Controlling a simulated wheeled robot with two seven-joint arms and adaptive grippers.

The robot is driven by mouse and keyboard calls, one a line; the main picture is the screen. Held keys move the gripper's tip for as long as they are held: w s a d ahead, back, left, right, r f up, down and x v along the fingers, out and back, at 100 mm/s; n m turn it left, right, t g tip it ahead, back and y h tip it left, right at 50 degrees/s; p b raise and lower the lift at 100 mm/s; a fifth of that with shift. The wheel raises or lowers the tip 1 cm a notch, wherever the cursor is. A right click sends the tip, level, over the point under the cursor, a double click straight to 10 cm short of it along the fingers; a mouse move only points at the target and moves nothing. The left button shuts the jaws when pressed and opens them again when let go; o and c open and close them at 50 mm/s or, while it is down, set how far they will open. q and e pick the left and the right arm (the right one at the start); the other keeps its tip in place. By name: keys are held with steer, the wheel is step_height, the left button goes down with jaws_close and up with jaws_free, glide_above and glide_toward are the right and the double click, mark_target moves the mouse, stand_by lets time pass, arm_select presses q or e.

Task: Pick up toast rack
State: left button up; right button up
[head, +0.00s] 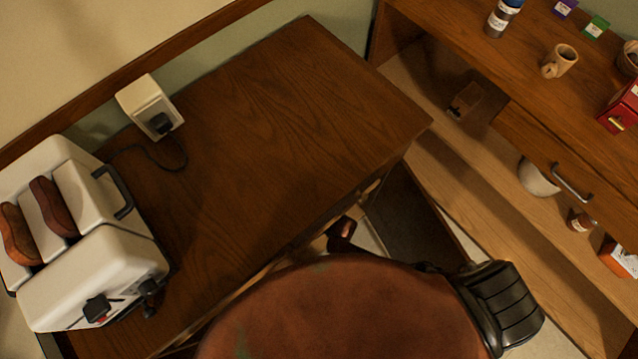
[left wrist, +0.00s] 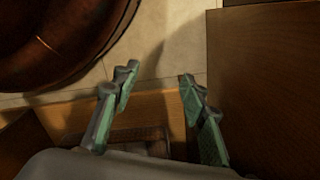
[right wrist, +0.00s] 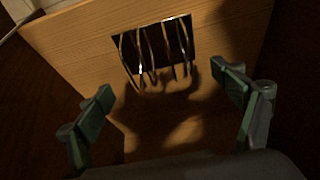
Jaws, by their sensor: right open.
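The toast rack appears to be the set of several thin, curved metal wires (right wrist: 150,55) in the right wrist view. It stands against a dark rectangular patch on a light wooden surface. My right gripper (right wrist: 165,85) is open and empty, its fingers spread on either side of the wires and apart from them. Its shadow falls on the wood below. My left gripper (left wrist: 157,85) is open and empty, above a wooden edge and pale floor tiles. I cannot make out the rack or either gripper's fingers clearly in the head view.
A white toaster (head: 95,275) with two brown slices stands at the counter's left end, near a wall socket (head: 151,107). The dark wooden counter (head: 270,130) is otherwise bare.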

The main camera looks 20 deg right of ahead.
steer(key=shift+b+x, duration=0.5)
steer(key=shift+x, duration=0.5)
steer(key=b+x, duration=0.3)
steer(key=x, duration=0.1)
steer(key=shift+f, duration=0.3)
arm_select(q)
steer(key=w+d+r, duration=0.1)
steer(key=r, duration=0.5)
steer(key=w+d+r, duration=0.1)
steer(key=w+r, duration=0.1)
steer(key=r, duration=0.5)
steer(key=shift+w+d+r+h, duration=0.15)
steer(key=shift+d+h, duration=0.15)
steer(key=shift+d, duration=0.1)
arm_select(e)
steer(key=shift+c, duration=0.3)
steer(key=c, duration=1.5)
